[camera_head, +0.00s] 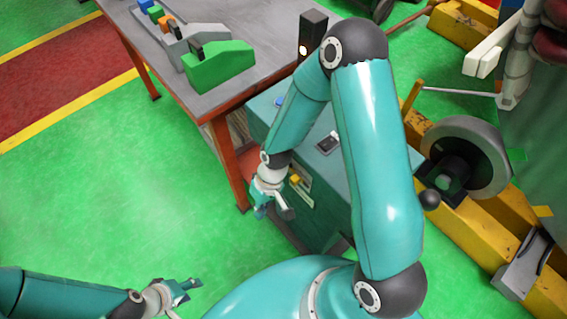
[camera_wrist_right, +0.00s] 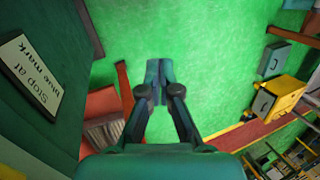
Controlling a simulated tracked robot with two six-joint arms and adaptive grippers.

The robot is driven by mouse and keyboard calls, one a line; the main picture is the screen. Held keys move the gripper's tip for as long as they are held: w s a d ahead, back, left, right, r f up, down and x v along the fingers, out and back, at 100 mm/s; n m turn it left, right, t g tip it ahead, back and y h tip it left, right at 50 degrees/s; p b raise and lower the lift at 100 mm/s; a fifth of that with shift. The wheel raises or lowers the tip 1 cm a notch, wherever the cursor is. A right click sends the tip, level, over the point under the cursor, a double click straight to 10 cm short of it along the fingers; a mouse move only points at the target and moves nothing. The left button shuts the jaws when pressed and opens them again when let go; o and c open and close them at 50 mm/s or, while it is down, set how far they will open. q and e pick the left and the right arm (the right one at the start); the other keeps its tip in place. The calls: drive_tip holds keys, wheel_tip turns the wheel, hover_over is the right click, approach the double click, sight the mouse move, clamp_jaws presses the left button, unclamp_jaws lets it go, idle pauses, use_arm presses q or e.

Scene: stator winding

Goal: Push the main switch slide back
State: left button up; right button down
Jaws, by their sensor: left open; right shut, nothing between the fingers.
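A teal cabinet (camera_head: 385,158) stands right of centre in the head view. A small yellow part (camera_head: 295,179) sits beside pale label plates on its front; it may be the main switch slide, but it is too small to be sure. My right gripper (camera_head: 262,211) is just left of that front, shut and empty, apart from the yellow part. In the right wrist view its closed fingertips (camera_wrist_right: 158,85) are over green floor. A label plate (camera_wrist_right: 29,74) reading "Stop at blue mark" is at the left there. My left gripper (camera_head: 190,289) is open and empty, low over the floor.
A grey workbench (camera_head: 155,60) with orange legs holds a green block (camera_head: 218,66) and other coloured pieces. A grey wheel (camera_head: 490,150) on a yellow frame stands to the right. Green floor (camera_head: 130,190) left of the cabinet is clear.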

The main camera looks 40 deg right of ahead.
drive_tip(key=w+d+r+n+h+p, duration=0.15)
drive_tip(key=w+d+r, duration=0.25)
drive_tip(key=r, duration=0.5)
use_arm(q)
wheel_tip(320, 180, up, 2)
drive_tip(key=shift+r, duration=0.15)
use_arm(e)
drive_tip(key=g+h, duration=0.2)
drive_tip(key=h, duration=0.1)
approach(293, 177)
drive_tip(key=w+r, duration=0.2)
drive_tip(key=shift+w+m+y, duration=0.25)
drive_tip(key=shift+w, duration=0.05)
drive_tip(key=shift+f, duration=0.15)
use_arm(q)
drive_tip(key=shift+r+p, duration=0.4)
drive_tip(key=shift+r, duration=0.05)
use_arm(e)
drive_tip(key=x, duration=1)
